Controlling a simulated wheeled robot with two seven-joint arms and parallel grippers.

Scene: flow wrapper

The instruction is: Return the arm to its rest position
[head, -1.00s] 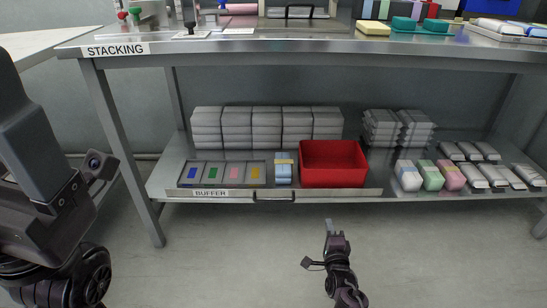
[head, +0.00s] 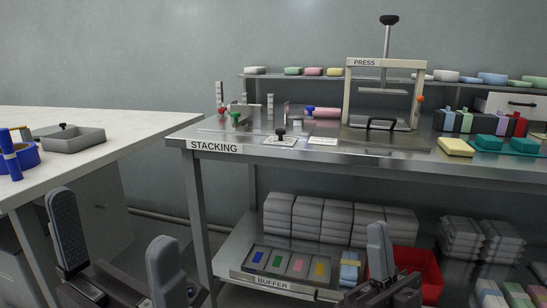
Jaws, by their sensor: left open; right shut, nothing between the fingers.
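My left gripper (head: 114,222) is in the lower left of the head view, with its two grey fingers pointing up and set wide apart. It is open and nothing shows between the fingers. My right gripper (head: 379,240) is in the lower right, pointing up in front of the lower shelf. Its fingers are closed together with nothing held. It overlaps the red bin (head: 425,268) in the picture. The rest of both arms is mostly below the frame.
The steel STACKING table (head: 310,153) carries a press (head: 420,95) and several blocks. Its lower shelf holds the buffer tray (head: 250,276) and grey stacks (head: 345,222). A white table (head: 90,125) with a grey tray (head: 72,142) stands at the left.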

